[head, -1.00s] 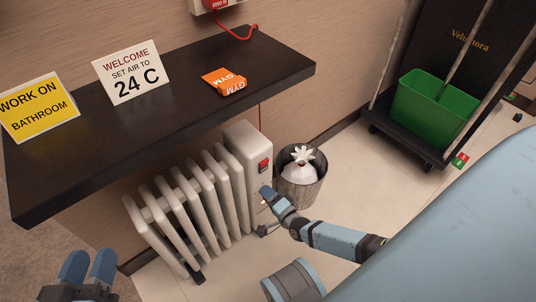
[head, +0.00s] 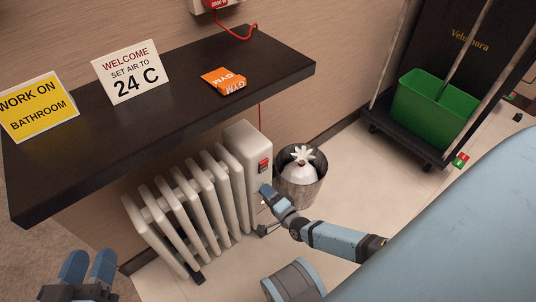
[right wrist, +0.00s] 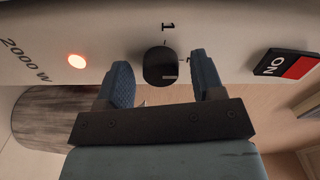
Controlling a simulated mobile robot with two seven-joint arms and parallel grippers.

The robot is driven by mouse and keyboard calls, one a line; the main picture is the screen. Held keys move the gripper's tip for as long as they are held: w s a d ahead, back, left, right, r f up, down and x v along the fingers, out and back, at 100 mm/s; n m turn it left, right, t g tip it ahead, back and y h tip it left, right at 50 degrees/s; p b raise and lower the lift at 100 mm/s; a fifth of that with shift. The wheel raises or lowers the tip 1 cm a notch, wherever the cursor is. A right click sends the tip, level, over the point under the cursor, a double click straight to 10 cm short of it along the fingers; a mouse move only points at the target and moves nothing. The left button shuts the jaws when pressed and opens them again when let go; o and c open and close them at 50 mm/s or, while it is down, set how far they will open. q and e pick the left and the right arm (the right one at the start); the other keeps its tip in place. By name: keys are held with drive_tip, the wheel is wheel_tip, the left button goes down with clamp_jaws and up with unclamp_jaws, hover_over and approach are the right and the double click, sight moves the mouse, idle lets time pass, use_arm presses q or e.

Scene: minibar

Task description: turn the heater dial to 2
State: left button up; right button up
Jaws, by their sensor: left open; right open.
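The white ribbed heater (head: 190,205) stands on the floor under the dark shelf. Its black dial (right wrist: 160,66) shows in the right wrist view, with a "1" printed upside down above it and a pale mark near its lower right edge. Another label beside it is mostly hidden by a finger. My right gripper (right wrist: 163,78) is open, with one finger on each side of the dial; contact is not clear. In the head view the right gripper (head: 266,197) is at the heater's end panel and hides the dial. My left gripper (head: 88,268) is open and empty at lower left.
A red switch (right wrist: 288,65) and a glowing lamp (right wrist: 77,61) flank the dial. A bin (head: 300,188) with a white bag stands just right of the heater. The shelf (head: 180,95) overhangs it. A cart with a green bucket (head: 435,105) stands further right.

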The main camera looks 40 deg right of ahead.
drive_tip(key=shift+s, duration=0.1)
use_arm(q)
drive_tip(key=shift+n+t, duration=0.6)
drive_tip(key=shift+t, duration=0.1)
drive_tip(key=shift+s+r+p, duration=0.15)
drive_tip(key=shift+r+p, duration=0.8)
drive_tip(key=shift+r, duration=0.1)
drive_tip(key=shift+s+r+p, duration=0.1)
drive_tip(key=shift+r+p, duration=0.85)
drive_tip(key=shift+r, duration=0.1)
use_arm(e)
drive_tip(key=s+d, duration=0.1)
drive_tip(key=s, duration=1.2)
drive_tip(key=shift+s, duration=0.3)
use_arm(q)
drive_tip(key=shift+f, duration=0.1)
